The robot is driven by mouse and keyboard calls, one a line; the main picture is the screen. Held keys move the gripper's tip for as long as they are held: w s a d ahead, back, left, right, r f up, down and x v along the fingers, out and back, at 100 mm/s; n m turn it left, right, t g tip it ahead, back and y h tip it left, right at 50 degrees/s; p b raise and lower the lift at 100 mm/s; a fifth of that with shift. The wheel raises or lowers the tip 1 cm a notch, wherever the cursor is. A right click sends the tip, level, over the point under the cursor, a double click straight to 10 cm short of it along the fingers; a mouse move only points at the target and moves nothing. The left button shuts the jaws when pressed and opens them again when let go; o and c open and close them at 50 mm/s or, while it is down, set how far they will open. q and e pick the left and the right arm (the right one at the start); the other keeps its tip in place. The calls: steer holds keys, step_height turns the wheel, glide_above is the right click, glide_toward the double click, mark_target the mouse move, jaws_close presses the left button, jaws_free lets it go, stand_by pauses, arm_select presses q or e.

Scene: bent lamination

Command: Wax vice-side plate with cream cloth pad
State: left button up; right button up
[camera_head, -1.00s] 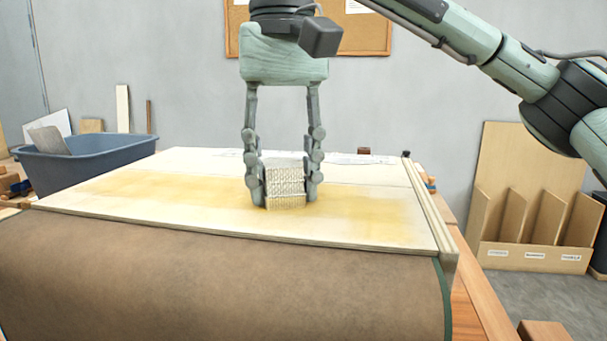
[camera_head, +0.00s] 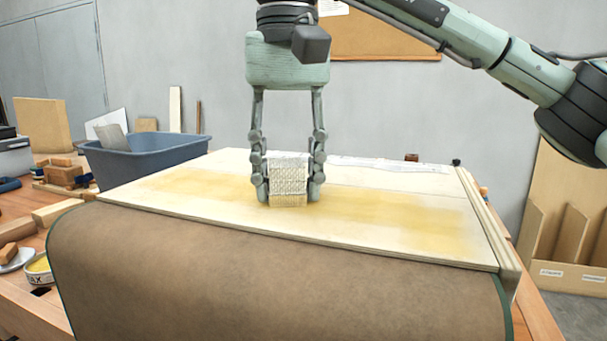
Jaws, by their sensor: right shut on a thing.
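A pale plate (camera_head: 240,222) lies flat on the bench, with yellowish wax-like patches to the left and right of my right gripper. My right gripper (camera_head: 289,190) points down over the middle of the plate, shut on the cream cloth pad (camera_head: 288,178), a woven block. The pad's lower edge appears to touch the plate, though exact contact is hard to tell. My left gripper is out of view. I cannot make out a vice.
A brown sheet (camera_head: 270,280) drapes over the front. A blue-grey bin (camera_head: 150,160) stands behind left. Wooden blocks (camera_head: 65,175) lie on the left bench. A raised strip (camera_head: 490,225) edges the plate's right side. Thin pale sheets (camera_head: 385,164) lie at the back.

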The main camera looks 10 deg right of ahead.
mark_target(178, 191)
steer(key=shift+w+a, duration=1.35)
steer(key=shift+a, duration=1.5)
steer(key=shift+w+a, duration=1.35)
steer(key=shift+a, duration=1.45)
steer(key=shift+w+a, duration=1.35)
steer(key=shift+a, duration=1.5)
steer(key=shift+s+a+f, duration=0.1)
steer(key=shift+s+a, duration=0.2)
steer(key=shift+s, duration=0.45)
steer(key=shift+s+d+b, duration=0.25)
steer(key=shift+d+b, duration=0.3)
steer(key=shift+b, duration=0.1)
steer(key=shift+s+d, duration=0.15)
steer(key=shift+d, duration=0.2)
steer(key=shift+s+d, duration=0.35)
steer(key=shift+d, duration=0.4)
